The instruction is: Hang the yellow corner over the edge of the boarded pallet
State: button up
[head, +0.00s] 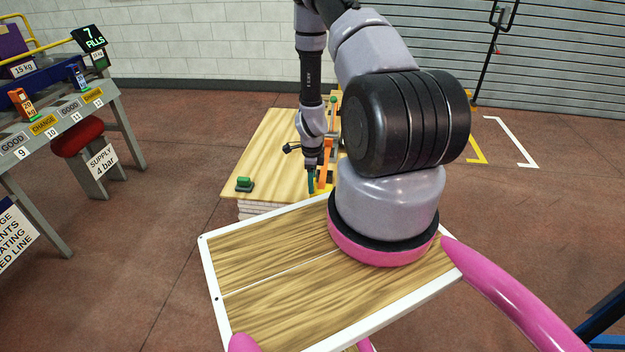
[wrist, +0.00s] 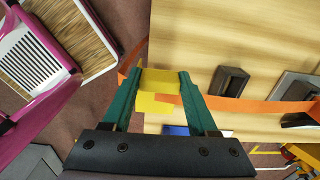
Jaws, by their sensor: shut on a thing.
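The boarded pallet (head: 262,150) has a pale wooden top over a layered stack. Its top also fills much of the wrist view (wrist: 200,40). My gripper (wrist: 161,78), with teal fingers, is shut on the yellow corner (wrist: 157,84). In the head view my gripper (head: 313,186) points down at the pallet's near edge, with a little yellow showing beside it. In the wrist view the yellow corner overlaps the pallet's edge, beside an orange strap (wrist: 235,105). I cannot tell whether the corner touches the pallet. The fingers hide part of it.
A green piece on a dark base (head: 245,185) sits at the pallet's near left corner. Dark grey hollow blocks (wrist: 230,80) lie near the strap in the wrist view. Open floor (head: 170,160) lies between.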

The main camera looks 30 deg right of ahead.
jog(key=shift+f, duration=2.45)
jog(key=shift+f, duration=0.4)
jog(key=o, duration=1.4)
jog(key=shift+o, duration=0.2)
